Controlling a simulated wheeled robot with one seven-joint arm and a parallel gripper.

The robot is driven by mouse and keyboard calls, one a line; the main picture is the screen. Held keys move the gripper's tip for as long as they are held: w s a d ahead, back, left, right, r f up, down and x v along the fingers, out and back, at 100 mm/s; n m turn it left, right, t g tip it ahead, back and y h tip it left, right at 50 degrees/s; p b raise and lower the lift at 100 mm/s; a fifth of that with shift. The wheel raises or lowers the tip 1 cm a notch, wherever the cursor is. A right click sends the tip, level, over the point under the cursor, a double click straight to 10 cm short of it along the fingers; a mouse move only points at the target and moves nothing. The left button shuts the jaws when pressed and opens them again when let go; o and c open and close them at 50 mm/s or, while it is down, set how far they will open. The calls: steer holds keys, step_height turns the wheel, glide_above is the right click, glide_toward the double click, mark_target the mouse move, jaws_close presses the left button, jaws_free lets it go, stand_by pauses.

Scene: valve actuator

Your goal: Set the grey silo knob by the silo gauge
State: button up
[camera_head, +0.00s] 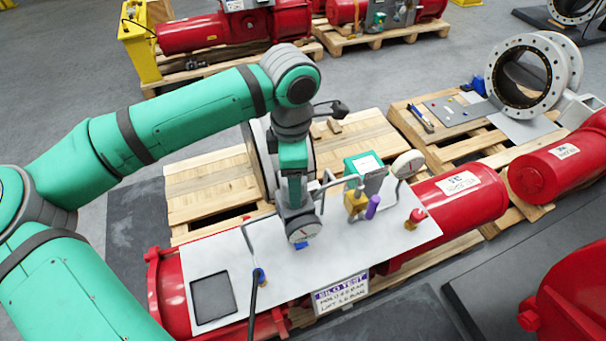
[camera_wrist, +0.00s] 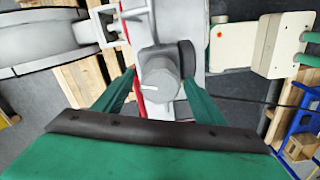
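A grey knob (camera_wrist: 160,75) with a white pointer line shows in the wrist view. The line points left in that picture. My gripper (camera_wrist: 160,92) has its green fingers apart on either side of the knob, with a gap at the left; contact at the right is unclear. In the head view my gripper reaches down over the white panel (camera_head: 345,262), and the arm hides the knob. A round white gauge (camera_head: 304,230) shows just below my wrist. Another round gauge (camera_head: 408,163) stands at the panel's back right. I cannot tell which is the silo gauge, and neither reading is legible.
A green box (camera_head: 365,165), a yellow fitting (camera_head: 355,201), a purple handle (camera_head: 373,207) and a red knob (camera_head: 416,217) stand right of my gripper. A black square (camera_head: 213,298) lies at the left.

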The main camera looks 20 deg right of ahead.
steer(key=r, duration=0.9)
steer(key=shift+w+r, duration=0.2)
steer(key=shift+s+r, duration=0.25)
steer(key=shift+r, duration=0.45)
